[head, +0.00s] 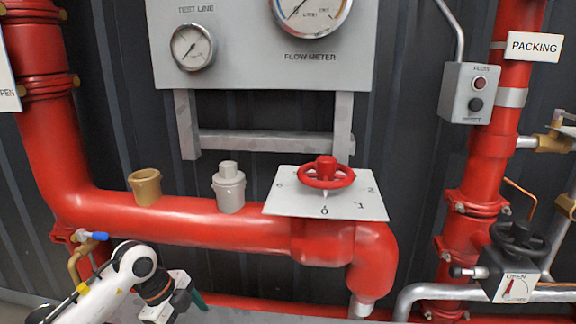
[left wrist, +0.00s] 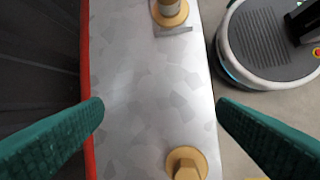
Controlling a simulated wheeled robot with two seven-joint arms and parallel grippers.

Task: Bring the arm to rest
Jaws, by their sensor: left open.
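My left arm comes in at the lower left of the head view. Its gripper (head: 186,304) is low, below the red horizontal pipe (head: 190,222), and only partly in view. In the left wrist view the two green fingers (left wrist: 160,108) are wide apart with nothing between them. Below them lies a grey metal surface (left wrist: 140,75) with a brass fitting (left wrist: 186,164) near the bottom and another (left wrist: 170,12) at the top. My right gripper is in neither view.
A red handwheel (head: 326,174) stands on a white dial plate (head: 370,205). A brass cup (head: 145,187) and a grey capped fitting (head: 229,188) sit on the pipe. A blue-handled valve (head: 92,236) is close to my left arm. A grey gauge panel (head: 240,50) is above.

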